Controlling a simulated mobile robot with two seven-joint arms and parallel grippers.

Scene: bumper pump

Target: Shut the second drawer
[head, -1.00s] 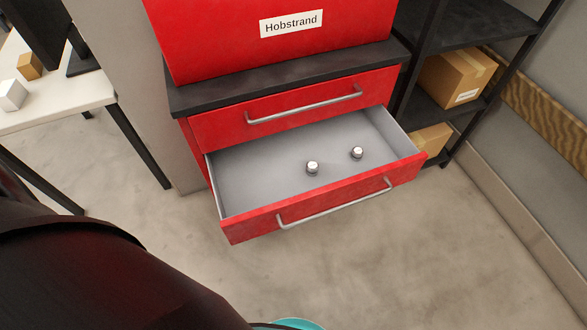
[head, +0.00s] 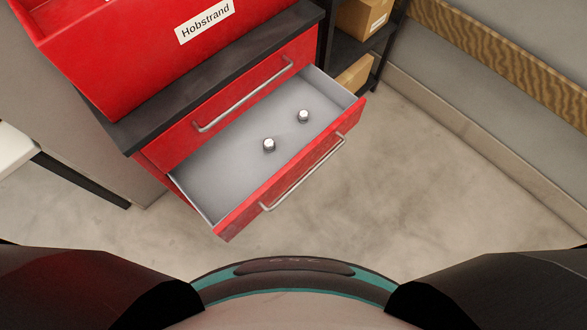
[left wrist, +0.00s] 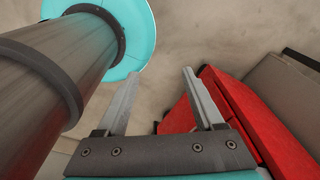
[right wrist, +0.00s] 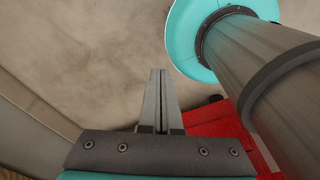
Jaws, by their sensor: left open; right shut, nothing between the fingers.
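The second drawer (head: 288,182) of the red cabinet is pulled open in the head view, its silver bar handle (head: 302,172) on the red front. Its grey inside (head: 225,165) holds two small metal knobs or cylinders (head: 269,145) (head: 303,115). The drawer above it (head: 235,97) is shut. My left gripper (left wrist: 158,85) is open and empty in the left wrist view, with red cabinet parts (left wrist: 240,115) beyond its right finger. My right gripper (right wrist: 158,75) is shut and empty in the right wrist view, over bare floor. Neither gripper shows in the head view.
A red box labelled Hobstrand (head: 130,50) stands on the cabinet's dark top (head: 215,75). A black shelf (head: 345,50) with cardboard boxes (head: 362,17) stands right of the cabinet. A white table (head: 14,148) is at the left. The floor (head: 430,180) before the drawer is clear.

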